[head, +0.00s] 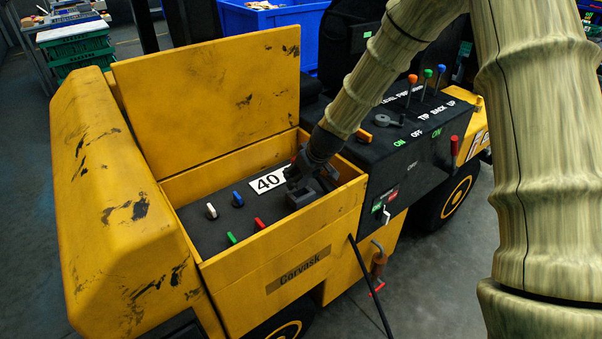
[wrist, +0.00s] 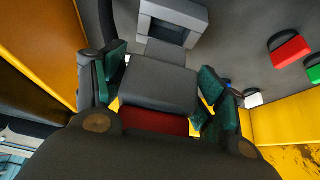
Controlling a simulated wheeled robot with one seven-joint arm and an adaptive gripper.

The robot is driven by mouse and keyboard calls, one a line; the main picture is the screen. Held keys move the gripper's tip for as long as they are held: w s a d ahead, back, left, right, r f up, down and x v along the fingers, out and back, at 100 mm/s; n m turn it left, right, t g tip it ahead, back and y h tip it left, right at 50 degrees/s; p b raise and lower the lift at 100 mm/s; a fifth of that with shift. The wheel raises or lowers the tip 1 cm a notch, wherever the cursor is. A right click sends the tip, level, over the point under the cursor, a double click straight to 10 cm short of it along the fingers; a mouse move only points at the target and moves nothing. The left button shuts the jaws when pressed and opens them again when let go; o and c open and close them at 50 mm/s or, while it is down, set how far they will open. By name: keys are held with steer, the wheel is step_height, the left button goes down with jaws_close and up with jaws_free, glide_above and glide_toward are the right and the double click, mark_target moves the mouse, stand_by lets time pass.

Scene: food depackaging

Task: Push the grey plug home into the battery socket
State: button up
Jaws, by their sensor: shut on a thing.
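The grey plug (wrist: 158,85) sits between the green-padded fingers of my gripper (wrist: 163,80) in the wrist view. My gripper is shut on it; a dark red part (wrist: 153,122) shows below the plug. The plug's narrower front points at the grey battery socket (wrist: 190,14), a square frame with a dark opening. The front reaches the socket's near edge; I cannot tell whether it is inside the opening. In the head view my gripper (head: 304,182) is low in the yellow battery bay, beside the "40" label, and mostly hides plug and socket.
Yellow bay walls (head: 285,238) stand close around my gripper, with the raised yellow lid (head: 210,95) behind. The dark bay floor carries white, blue, green and red (head: 259,223) pieces to the left. A black console (head: 400,140) with levers stands at the right.

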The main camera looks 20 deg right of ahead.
mark_target(303, 180)
steer(key=shift+f+b, duration=0.3)
steer(key=shift+f, duration=0.45)
steer(key=shift+f+b, duration=0.5)
steer(key=shift+f, duration=0.85)
stand_by(2.1)
steer(key=shift+r, duration=0.3)
steer(key=shift+r+p, duration=0.5)
steer(key=shift+p, duration=0.1)
steer(key=shift+r+p, duration=0.35)
steer(key=shift+p, duration=0.15)
stand_by(1.4)
steer(key=shift+f+b, duration=0.3)
steer(key=shift+f, duration=0.25)
stand_by(0.4)
